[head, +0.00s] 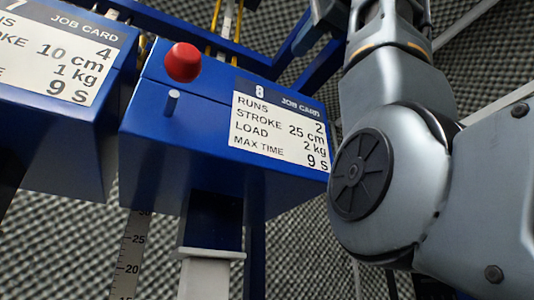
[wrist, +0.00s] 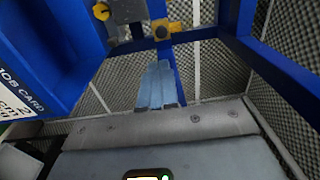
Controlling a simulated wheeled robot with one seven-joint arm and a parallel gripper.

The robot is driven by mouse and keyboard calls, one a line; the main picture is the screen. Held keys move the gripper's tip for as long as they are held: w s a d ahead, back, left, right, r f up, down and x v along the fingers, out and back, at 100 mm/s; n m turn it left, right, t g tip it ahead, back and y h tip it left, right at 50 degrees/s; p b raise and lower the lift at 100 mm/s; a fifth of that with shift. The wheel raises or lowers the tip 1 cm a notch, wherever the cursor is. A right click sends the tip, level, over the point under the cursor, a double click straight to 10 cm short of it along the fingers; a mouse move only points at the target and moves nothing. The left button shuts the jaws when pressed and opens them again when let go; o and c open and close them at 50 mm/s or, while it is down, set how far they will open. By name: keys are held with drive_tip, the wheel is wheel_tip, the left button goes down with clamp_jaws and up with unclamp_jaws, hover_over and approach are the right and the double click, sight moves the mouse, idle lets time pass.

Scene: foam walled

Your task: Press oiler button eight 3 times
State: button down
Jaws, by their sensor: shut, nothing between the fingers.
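The red button (head: 183,62) sits on top of the blue box with job card 8 (head: 280,127), left of centre in the head view. The card reads runs 2, stroke 25 cm, load 2 kg, max time 9 s. A small pale peg (head: 172,102) is on the box's front. My gripper (wrist: 160,66) shows in the wrist view with its fingers shut together and empty. It is apart from the blue box, whose card (wrist: 18,100) shows at the left edge there. The red button is not visible in the wrist view, and the gripper is outside the head view.
A second blue box (head: 60,110) with job card 7 stands at the left. A ruler scale (head: 130,255) hangs below. Blue frame bars (wrist: 205,36) cross beyond the fingers, with a yellow fitting (wrist: 162,30) on them. Grey foam walls (head: 300,250) lie behind.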

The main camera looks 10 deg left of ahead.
drive_tip(key=shift+a, duration=0.1)
drive_tip(key=p+x, duration=0.5)
drive_tip(key=x, duration=0.9)
drive_tip(key=shift+s, duration=0.1)
